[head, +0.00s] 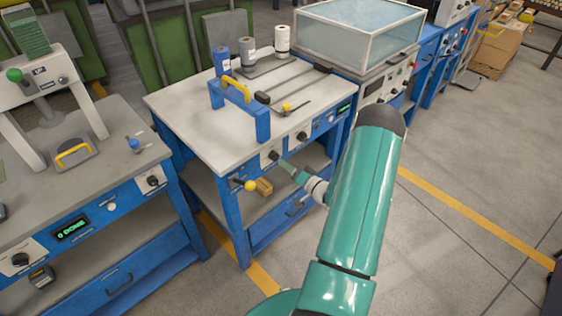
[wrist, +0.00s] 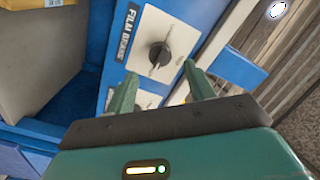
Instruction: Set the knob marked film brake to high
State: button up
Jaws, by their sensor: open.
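In the head view my gripper (head: 283,163) is at the front panel of the middle bench, close to a black knob (head: 273,155).
A second white plate (wrist: 147,99) is partly hidden behind my fingers. The middle bench (head: 185,118) has another knob (head: 302,136) and a display (head: 344,108) along its front. A yellow ball-ended lever (head: 250,186) sticks out below left. Open floor (head: 440,235) lies to the right.

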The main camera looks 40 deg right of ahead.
jog(key=s, duration=0.8)
jog(key=shift+s, duration=0.35)
jog(key=shift+d, duration=0.1)
